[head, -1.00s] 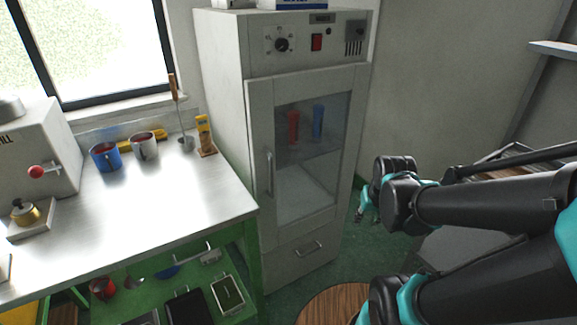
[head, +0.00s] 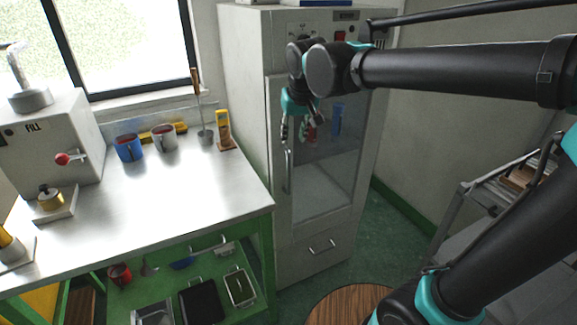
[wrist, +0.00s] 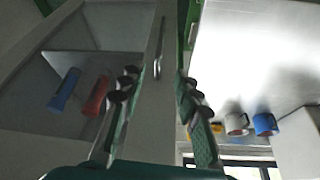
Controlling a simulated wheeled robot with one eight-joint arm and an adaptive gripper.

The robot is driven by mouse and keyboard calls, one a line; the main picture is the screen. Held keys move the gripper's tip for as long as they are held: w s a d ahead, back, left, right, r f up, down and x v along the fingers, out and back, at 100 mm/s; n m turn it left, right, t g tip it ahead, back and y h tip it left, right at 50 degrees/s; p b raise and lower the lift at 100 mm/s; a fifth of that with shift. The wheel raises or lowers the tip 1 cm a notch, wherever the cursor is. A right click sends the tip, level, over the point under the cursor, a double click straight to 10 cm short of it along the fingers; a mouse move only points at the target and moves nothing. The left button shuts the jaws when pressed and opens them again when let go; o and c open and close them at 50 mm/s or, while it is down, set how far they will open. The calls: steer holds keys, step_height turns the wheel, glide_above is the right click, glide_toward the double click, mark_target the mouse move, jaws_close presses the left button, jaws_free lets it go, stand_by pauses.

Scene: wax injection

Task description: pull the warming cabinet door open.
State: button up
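The warming cabinet (head: 245,110) is a tall pale grey unit. Its door (head: 325,216) has a glass window and appears shut. The vertical bar handle (head: 288,172) is on the door's left side. My gripper (head: 287,134) is in front of the door, near the handle's upper part. In the wrist view my gripper (wrist: 158,84) is open, its fingers apart. The handle (wrist: 158,55) shows between and beyond the fingertips, with no clear contact. A red and a blue tube (wrist: 65,90) show through the glass. My wrist hides part of the upper door.
A steel-topped workbench (head: 150,205) with a green frame stands close left of the cabinet. It carries mugs (head: 129,148), a ladle and a wax machine (head: 55,135). A round wooden top (head: 345,302) is in front of the cabinet. Green floor (head: 395,235) is clear to the right.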

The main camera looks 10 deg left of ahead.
mark_target(289, 162)
steer(key=x, duration=1.6)
steer(key=shift+w, duration=0.1)
jaws_close()
